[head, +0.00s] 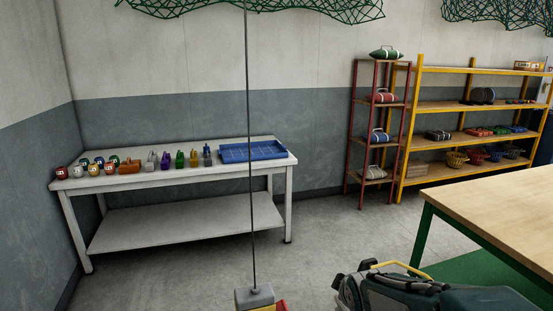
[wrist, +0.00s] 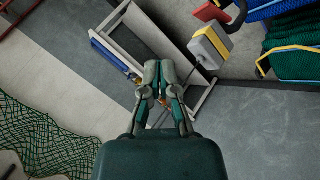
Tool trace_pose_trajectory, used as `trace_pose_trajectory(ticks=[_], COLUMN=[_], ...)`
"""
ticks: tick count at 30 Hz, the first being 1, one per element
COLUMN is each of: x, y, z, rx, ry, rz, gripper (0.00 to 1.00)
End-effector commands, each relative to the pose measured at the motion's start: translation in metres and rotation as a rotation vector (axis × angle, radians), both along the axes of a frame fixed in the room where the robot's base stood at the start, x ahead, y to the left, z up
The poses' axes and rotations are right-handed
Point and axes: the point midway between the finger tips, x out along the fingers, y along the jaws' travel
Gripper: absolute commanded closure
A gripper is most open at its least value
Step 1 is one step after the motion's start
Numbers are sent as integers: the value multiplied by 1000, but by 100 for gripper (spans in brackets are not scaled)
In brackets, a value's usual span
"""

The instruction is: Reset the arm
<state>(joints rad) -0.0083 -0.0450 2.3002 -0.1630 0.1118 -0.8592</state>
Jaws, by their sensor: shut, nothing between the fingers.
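My gripper (wrist: 158,68) shows in the middle of the wrist view, its two grey-green fingers together and nothing between them. Its dark green body fills the bottom of that view. In the head view, a grey-green part of my arm (head: 390,293) lies low at the lower right edge, folded close to my body. The fingertips are not clear there. The gripper touches no object that I can make out.
A white table (head: 160,235) by the back wall holds floats, coloured tools and a blue tray (head: 252,151). A red rack (head: 355,130) and yellow shelf (head: 408,140) stand right of it. A wooden table (head: 495,212) is at right. Nets (head: 260,8) hang above.

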Motion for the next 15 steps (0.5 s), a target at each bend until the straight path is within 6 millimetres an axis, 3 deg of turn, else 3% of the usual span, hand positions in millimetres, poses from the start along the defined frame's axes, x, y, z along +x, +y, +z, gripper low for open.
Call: trace_pose_trajectory(ticks=[1,6,15], x=[-15,-67,-169], y=[-2,-6,-5], z=[13,39,64], rx=[42,203,478], ry=[9,71,179], rz=[-54,-260,-618], gripper=[100,100,100])
